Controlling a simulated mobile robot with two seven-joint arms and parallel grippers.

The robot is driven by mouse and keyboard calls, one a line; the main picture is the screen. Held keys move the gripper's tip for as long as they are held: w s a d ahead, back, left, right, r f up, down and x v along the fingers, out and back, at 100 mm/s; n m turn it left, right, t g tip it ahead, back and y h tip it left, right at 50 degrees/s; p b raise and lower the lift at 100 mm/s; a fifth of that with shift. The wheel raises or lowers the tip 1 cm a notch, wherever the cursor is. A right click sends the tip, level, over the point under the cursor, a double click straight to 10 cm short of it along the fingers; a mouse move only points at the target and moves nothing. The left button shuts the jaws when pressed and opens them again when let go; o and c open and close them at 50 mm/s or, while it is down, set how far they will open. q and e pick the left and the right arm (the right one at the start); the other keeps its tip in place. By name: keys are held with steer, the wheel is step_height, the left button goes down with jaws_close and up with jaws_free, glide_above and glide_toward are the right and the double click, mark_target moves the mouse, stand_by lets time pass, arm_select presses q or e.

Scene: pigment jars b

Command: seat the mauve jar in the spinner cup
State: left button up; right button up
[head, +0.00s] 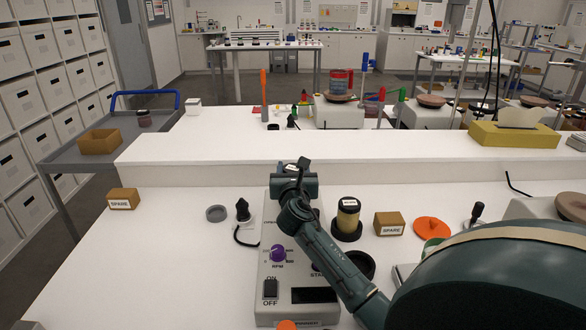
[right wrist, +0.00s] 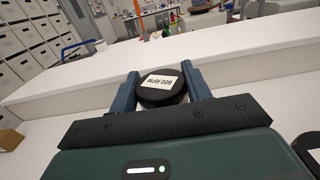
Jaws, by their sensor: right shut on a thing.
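My right gripper (head: 296,170) is over the far end of the grey spinner machine (head: 268,243). The far end of the machine is covered by my gripper, so I cannot see a spinner cup there. My left gripper is not in view.
A yellow jar (head: 348,216) stands in a black holder right of the machine, with a dark round holder (head: 358,264) nearer me. SPARE boxes (head: 123,199) (head: 389,224) flank the area. A raised white ledge (head: 230,162) runs behind.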

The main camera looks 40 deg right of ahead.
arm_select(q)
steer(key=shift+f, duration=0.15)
arm_select(e)
steer(key=shift+f, duration=0.25)
steer(key=o, duration=1.3)
steer(key=shift+o, duration=0.4)
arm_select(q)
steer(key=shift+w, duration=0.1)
arm_select(e)
steer(key=shift+s+a+p, duration=0.3)
steer(key=shift+s+a, duration=0.05)
steer(key=p+v, duration=0.1)
steer(key=v, duration=0.2)
steer(key=shift+s+a+r+p, duration=0.1)
steer(key=shift+s+r+p, duration=0.05)
steer(key=shift+p, duration=0.25)
steer(key=v, duration=0.8)
steer(key=shift+p, duration=0.35)
steer(key=shift+s+a, duration=0.3)
steer(key=shift+s, duration=0.05)
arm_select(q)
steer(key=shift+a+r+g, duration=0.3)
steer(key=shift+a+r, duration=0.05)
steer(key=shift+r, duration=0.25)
